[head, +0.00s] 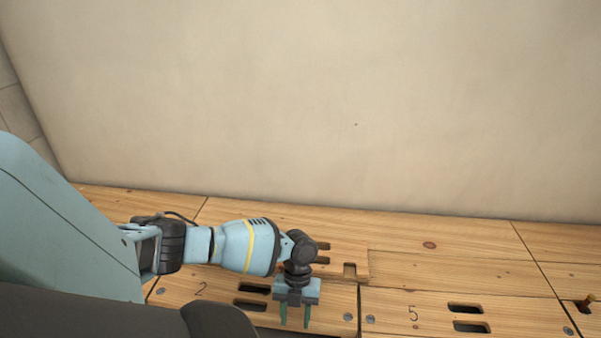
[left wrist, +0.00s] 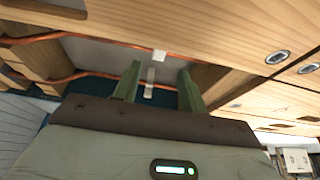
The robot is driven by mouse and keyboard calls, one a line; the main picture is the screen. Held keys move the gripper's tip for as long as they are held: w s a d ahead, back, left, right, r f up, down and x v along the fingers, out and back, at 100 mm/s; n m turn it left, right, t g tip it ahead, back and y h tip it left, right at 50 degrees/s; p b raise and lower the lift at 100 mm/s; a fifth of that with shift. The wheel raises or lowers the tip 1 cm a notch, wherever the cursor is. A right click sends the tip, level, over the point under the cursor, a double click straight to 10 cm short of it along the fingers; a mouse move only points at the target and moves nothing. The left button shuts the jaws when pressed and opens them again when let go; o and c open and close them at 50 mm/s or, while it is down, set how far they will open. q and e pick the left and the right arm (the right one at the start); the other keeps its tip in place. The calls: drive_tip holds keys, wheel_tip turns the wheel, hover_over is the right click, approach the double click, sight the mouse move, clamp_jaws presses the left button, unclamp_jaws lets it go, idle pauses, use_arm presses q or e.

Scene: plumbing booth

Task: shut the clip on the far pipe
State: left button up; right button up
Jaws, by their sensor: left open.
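My left gripper (head: 294,316) points down at the front edge of the wooden floor in the head view, with its two green fingers apart. In the left wrist view the open fingers (left wrist: 158,72) frame a gap in the boards, with nothing held between them. A copper pipe (left wrist: 85,76) crosses the gap behind the fingers. Another stretch of copper pipe (left wrist: 35,39) shows at the upper left. A small pale clip-like part (left wrist: 150,83) stands between the fingers, and a white piece (left wrist: 160,56) is just above it. I cannot tell whether either is open, or which pipe is the far one. My right gripper is not in view.
Wooden floorboards (head: 430,270) with slots and screws surround the gap. A plain wall (head: 330,110) rises behind them. A short brown peg-like thing (head: 586,302) stands at the far right. Wooden beams (left wrist: 232,82) flank the gap in the left wrist view.

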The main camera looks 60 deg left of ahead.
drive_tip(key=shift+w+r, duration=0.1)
use_arm(q)
drive_tip(key=shift+s+d+f, duration=0.1)
drive_tip(key=shift+f, duration=0.1)
drive_tip(key=b+x, duration=0.3)
drive_tip(key=x, duration=0.4)
drive_tip(key=shift+f, duration=0.1)
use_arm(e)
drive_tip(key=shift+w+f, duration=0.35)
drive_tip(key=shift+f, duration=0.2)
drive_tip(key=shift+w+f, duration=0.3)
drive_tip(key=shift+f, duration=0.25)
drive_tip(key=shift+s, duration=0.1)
use_arm(q)
clamp_jaws()
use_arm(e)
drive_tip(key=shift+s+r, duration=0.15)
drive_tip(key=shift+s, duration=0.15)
